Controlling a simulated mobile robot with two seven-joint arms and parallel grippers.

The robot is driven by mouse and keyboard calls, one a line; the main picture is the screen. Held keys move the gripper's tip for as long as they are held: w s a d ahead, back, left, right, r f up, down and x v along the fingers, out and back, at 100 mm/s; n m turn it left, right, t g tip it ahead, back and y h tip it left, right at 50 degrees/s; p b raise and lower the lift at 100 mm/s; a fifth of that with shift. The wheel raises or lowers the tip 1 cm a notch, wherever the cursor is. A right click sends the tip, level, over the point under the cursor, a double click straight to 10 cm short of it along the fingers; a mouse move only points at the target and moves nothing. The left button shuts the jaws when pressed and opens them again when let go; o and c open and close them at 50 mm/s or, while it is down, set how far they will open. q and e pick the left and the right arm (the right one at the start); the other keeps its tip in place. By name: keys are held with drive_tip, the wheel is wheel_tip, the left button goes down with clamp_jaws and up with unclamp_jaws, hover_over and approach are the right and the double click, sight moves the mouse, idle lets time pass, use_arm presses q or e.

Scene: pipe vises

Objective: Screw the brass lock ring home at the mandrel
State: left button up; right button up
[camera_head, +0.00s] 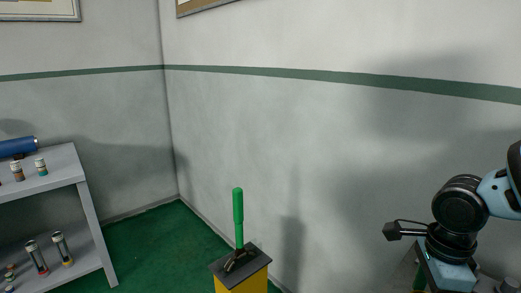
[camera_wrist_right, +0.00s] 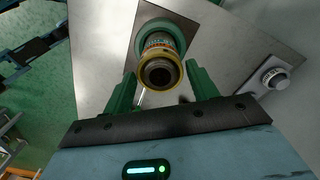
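In the right wrist view the brass lock ring (camera_wrist_right: 166,46) sits around the end of the mandrel (camera_wrist_right: 159,73), whose dark round bore faces the camera. A green collar (camera_wrist_right: 139,33) lies behind it against a grey plate. My right gripper (camera_wrist_right: 161,70) is open, with one green finger on each side of the mandrel end. The fingers look apart from it; I cannot tell whether either touches. In the head view my right wrist is at the lower right, and the ring and mandrel do not show. My left gripper is in neither view.
A knob or dial (camera_wrist_right: 275,78) sits on the grey surface right of the mandrel. In the head view a green upright handle (camera_head: 238,217) stands on a yellow pedestal (camera_head: 241,284). A grey shelf (camera_head: 66,166) at left holds a blue roll (camera_head: 18,146) and small jars.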

drive_tip(key=shift+o, duration=0.8)
drive_tip(key=n, duration=0.8)
drive_tip(key=shift+p, duration=0.35)
drive_tip(key=n, duration=0.3)
drive_tip(key=shift+n, duration=1.7)
